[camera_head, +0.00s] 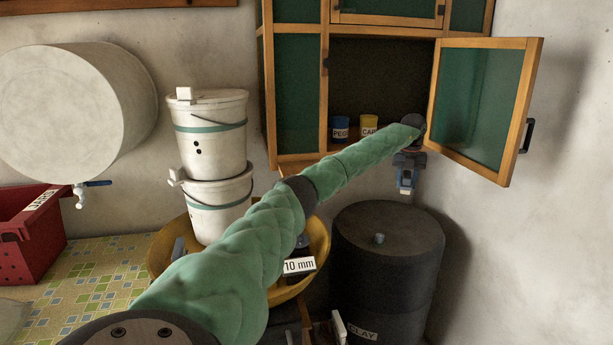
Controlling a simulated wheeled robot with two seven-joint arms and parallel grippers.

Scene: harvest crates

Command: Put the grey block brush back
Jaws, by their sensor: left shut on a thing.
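My left arm in its green sleeve reaches from the bottom left to the open cabinet. My left gripper (405,184) hangs downward just below and left of the open door's lower corner, above the dark drum. It is shut on a small grey thing, which I take to be the grey block brush; it is too small and covered to make out clearly. The cabinet (325,100) has green panels and wooden frames. Its open door (484,110) stands out to the right. My right gripper does not show.
A dark lidded drum (388,250) marked CLAY stands below the gripper. A "10 mm" label (299,266) shows. A red crate (40,238) stands left on the tiled surface.

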